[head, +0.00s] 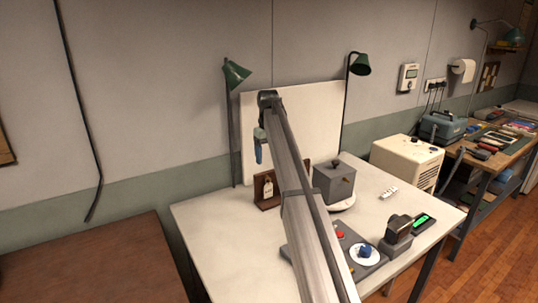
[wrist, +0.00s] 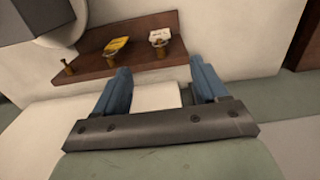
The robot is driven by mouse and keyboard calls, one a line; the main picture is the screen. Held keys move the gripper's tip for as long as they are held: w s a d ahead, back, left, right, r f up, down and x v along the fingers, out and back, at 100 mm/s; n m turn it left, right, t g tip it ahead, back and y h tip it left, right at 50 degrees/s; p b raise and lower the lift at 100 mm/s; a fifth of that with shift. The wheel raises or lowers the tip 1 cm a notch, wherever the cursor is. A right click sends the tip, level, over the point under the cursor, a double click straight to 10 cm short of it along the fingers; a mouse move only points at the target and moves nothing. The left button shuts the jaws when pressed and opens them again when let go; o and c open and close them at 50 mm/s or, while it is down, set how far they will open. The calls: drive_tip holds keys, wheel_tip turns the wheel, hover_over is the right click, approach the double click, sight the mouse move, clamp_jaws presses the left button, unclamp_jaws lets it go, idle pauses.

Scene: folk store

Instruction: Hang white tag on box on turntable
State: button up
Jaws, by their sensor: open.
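The white tag (wrist: 158,35) hangs on a peg of a dark brown wooden rack (wrist: 150,62); a white tag on the rack (head: 259,203) also shows in the head view (head: 267,188). My gripper (head: 259,150) is above the rack in the head view. In the wrist view my gripper (wrist: 160,78) has its blue fingers spread, with nothing between them and the white tag beyond them. The grey box (head: 334,183) with a dark knob on its lid stands on the white turntable (head: 343,206), right of the rack. The box's corner (wrist: 28,18) shows in the wrist view.
A yellow tag (wrist: 118,44) hangs beside the white one, and another peg (wrist: 68,66) looks empty. A white backboard (head: 300,120) and two green lamps (head: 236,73) stand behind. A control panel (head: 340,250) and a dark device (head: 398,232) occupy the front right. The table's left is clear.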

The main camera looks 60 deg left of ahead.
sight(268, 185)
wheel_tip(268, 185, down, 14)
drive_tip(key=shift+r, duration=0.2)
idle(0.4)
drive_tip(key=c, duration=1.1)
drive_tip(key=shift+r, duration=0.35)
drive_tip(key=shift+d, duration=1.05)
idle(0.6)
drive_tip(key=shift+d+r, duration=0.25)
drive_tip(key=shift+d, duration=0.65)
drive_tip(key=shift+d+r, duration=0.25)
drive_tip(key=shift+d, duration=0.6)
